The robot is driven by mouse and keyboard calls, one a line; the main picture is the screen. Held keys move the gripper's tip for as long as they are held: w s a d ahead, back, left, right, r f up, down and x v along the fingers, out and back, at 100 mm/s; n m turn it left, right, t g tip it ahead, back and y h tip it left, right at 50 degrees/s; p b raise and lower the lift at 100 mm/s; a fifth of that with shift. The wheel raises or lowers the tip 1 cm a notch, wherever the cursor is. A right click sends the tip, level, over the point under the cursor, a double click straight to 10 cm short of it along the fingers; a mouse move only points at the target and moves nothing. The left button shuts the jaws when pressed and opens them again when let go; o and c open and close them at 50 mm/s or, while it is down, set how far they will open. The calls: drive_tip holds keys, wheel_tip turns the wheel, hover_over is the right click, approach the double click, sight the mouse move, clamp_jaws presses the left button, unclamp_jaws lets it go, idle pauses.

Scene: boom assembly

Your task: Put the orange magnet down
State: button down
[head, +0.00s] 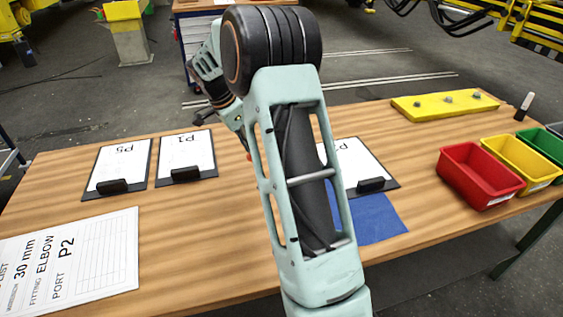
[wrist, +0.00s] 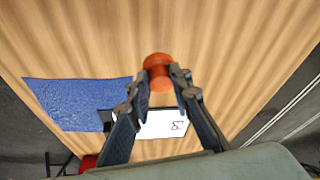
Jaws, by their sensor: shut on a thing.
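The orange magnet (wrist: 158,70) is a round-headed knob between my fingertips in the wrist view. My gripper (wrist: 160,82) is shut on it, with one finger on each side. Bare wooden tabletop shows behind the magnet; I cannot tell how far above the wood it is. A clipboard with a white sheet (wrist: 165,124) shows between and behind the fingers. In the head view my arm hides most of the gripper, and the magnet cannot be made out clearly.
The wooden table (head: 185,220) carries clipboards marked P5 (head: 119,160) and P1 (head: 188,151), a P2 sheet (head: 100,250), and a blue cloth (head: 378,218). A yellow block (head: 425,108), a marker (head: 524,104), and red (head: 480,177), yellow (head: 520,162) and green bins (head: 541,142) stand right.

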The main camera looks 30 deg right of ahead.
drive_tip(key=d+f+p, duration=0.1)
drive_tip(key=d+f, duration=0.5)
drive_tip(key=shift+w+d+f, duration=0.1)
drive_tip(key=shift+d+f, duration=0.15)
drive_tip(key=shift+d, duration=0.15)
drive_tip(key=shift+a+p+x, duration=0.2)
drive_tip(key=shift+x, duration=0.65)
drive_tip(key=shift+a+p+x, duration=0.15)
drive_tip(key=shift+a+x, duration=0.05)
drive_tip(key=shift+x, duration=0.65)
drive_tip(key=shift+f, duration=0.15)
drive_tip(key=shift+f, duration=0.15)
drive_tip(key=c, duration=1.7)
unclamp_jaws()
drive_tip(key=shift+c, duration=0.2)
drive_tip(key=b+v, duration=0.1)
drive_tip(key=v, duration=1.1)
drive_tip(key=shift+r, duration=0.2)
